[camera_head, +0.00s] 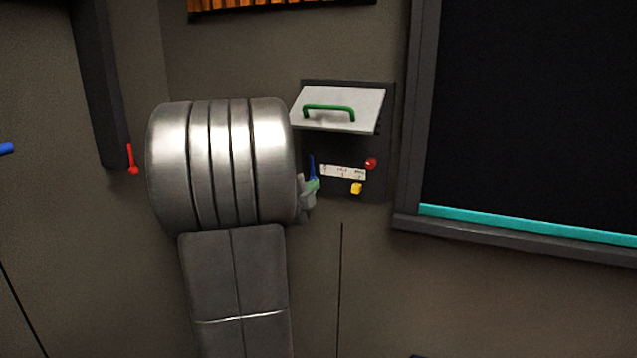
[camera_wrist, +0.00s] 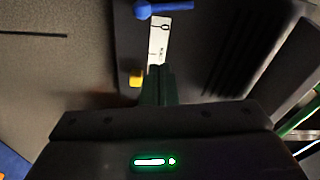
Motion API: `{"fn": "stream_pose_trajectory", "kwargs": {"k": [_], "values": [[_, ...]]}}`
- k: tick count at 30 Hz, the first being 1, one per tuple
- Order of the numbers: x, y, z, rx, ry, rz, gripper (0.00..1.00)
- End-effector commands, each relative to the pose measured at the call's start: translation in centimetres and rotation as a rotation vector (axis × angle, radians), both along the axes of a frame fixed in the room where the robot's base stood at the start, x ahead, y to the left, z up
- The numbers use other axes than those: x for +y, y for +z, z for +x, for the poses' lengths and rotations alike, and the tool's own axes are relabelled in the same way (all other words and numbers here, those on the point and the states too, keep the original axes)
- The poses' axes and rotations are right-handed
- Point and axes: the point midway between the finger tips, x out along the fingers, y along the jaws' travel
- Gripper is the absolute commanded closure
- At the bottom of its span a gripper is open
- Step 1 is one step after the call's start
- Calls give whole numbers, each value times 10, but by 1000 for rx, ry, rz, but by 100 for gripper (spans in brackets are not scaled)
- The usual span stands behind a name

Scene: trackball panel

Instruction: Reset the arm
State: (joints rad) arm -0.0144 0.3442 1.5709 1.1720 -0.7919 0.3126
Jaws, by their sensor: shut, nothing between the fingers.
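My gripper (camera_head: 308,196) shows in the head view just right of my large metal arm link, in front of the lower left of a dark wall panel (camera_head: 345,189). Most of my arm's far part is hidden behind that link. In the wrist view my gripper (camera_wrist: 158,72) has its dark fingers together and empty, pointing at the panel's white label strip (camera_wrist: 158,40). A blue lever (camera_wrist: 165,9) lies beyond the fingertips, and a yellow knob (camera_wrist: 137,79) is just left of them. I cannot tell if the fingers touch the panel.
The panel has a raised light cover with a green handle (camera_head: 329,108), a red knob (camera_head: 371,163) and the label strip (camera_head: 343,172). A dark framed window (camera_head: 530,120) with a teal strip is at right. A red lever (camera_head: 132,160) hangs at left.

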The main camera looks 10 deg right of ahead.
Motion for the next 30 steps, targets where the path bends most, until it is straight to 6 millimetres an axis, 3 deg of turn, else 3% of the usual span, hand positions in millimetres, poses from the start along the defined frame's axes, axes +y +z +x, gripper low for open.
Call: {"fn": "stream_pose_trajectory", "kwargs": {"k": [6, 19, 25, 30], "values": [[20, 0, -23, -1, 1, -1, 100], [23, 0, -27, -1, -1, -1, 100], [14, 0, -18, -1, -3, 0, 100], [-6, 0, 5, 0, -4, 0, 100]]}}
